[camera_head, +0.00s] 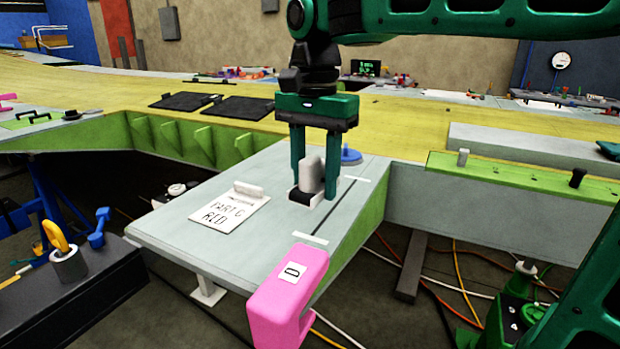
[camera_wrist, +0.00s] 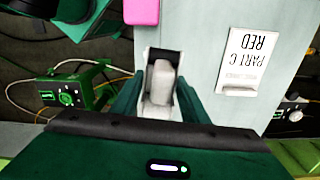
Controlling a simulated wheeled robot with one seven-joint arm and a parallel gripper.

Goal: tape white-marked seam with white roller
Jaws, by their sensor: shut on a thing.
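My gripper (camera_head: 314,186) is shut on a white roller (camera_head: 312,173), which has a dark part at its base. The roller also shows between the fingers in the wrist view (camera_wrist: 160,82). It is upright at the grey panel (camera_head: 215,255); I cannot tell whether it touches the surface. A white mark (camera_head: 307,238) lies in front of the gripper, and another white mark (camera_head: 355,178) lies behind it to the right. A thin dark seam line runs near these marks toward the panel's right edge.
A sheet reading PART C RED (camera_head: 230,212) lies left of the gripper. A pink clamp-like block marked D (camera_head: 288,290) sits on the panel's front edge. A blue round object (camera_head: 350,155) stands just behind the gripper. A dark cart (camera_head: 75,305) is at left.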

